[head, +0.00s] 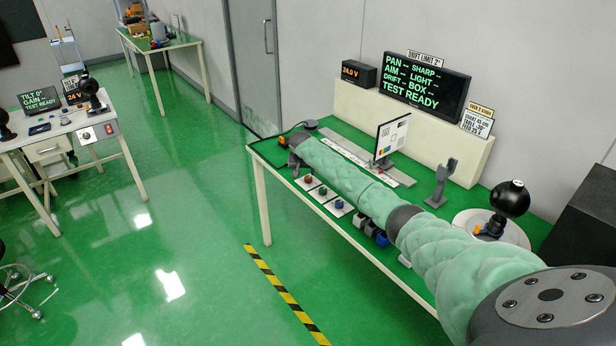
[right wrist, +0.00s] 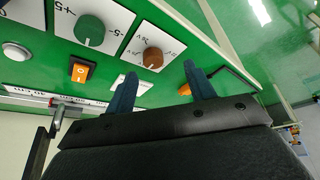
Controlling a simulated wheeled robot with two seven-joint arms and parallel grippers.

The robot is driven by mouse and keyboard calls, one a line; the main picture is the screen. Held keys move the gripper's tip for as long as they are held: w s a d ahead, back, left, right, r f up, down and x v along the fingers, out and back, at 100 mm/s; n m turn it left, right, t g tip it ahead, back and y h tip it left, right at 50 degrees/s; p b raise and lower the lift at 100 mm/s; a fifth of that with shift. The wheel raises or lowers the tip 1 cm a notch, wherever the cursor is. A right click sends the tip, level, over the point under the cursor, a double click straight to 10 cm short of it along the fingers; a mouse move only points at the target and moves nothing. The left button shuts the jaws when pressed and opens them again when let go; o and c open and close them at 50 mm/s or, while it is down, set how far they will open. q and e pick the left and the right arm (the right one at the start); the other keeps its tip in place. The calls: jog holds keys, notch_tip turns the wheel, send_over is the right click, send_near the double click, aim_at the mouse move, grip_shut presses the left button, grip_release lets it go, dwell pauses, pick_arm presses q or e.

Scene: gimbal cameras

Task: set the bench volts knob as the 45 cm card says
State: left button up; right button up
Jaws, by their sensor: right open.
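A brown-red knob (right wrist: 152,57) on a white plate with volt marks stands just ahead of my right fingertips in the right wrist view. It looks like the red knob (head: 308,180) at the table's front edge. My right gripper (right wrist: 160,82) is open and empty, its blue fingers apart and not touching the knob. In the head view the right gripper (head: 292,164) is mostly hidden at the far end of my arm. A white card (head: 477,123) reads about "chart 45 cm", with a table line and a "feed 25" line, last digit unclear. A display (head: 359,74) reads 24.0 V.
A green knob (right wrist: 90,30) and an orange switch (right wrist: 81,72) sit beside the brown-red one. A blue knob (head: 338,204) is further along the edge. A monitor (head: 426,86), chart (head: 391,137) and black ball-headed device (head: 510,198) stand behind. Another bench (head: 72,124) stands left.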

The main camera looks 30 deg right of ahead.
aim_at(308, 178)
jog(key=shift+m, duration=0.5)
jog(key=d+f, duration=0.1)
jog(key=w+d+f+p, duration=0.1)
jog(key=f, duration=0.1)
jog(key=d+f, duration=0.1)
jog(key=shift+w+f+p, duration=0.2)
jog(key=shift+w+p, duration=0.2)
pick_arm(q)
jog(key=shift+s+a+f, duration=0.2)
jog(key=shift+s+f, duration=0.1)
jog(key=shift+s, duration=0.35)
jog(key=shift+s+a+f, duration=0.2)
jog(key=shift+s+f, duration=0.15)
jog(key=shift+s, duration=0.25)
jog(key=shift+s+a+f, duration=0.2)
jog(key=shift+s+f, duration=0.1)
jog(key=shift+s, duration=0.35)
pick_arm(e)
jog(key=shift+x, duration=0.75)
jog(key=c, duration=1)
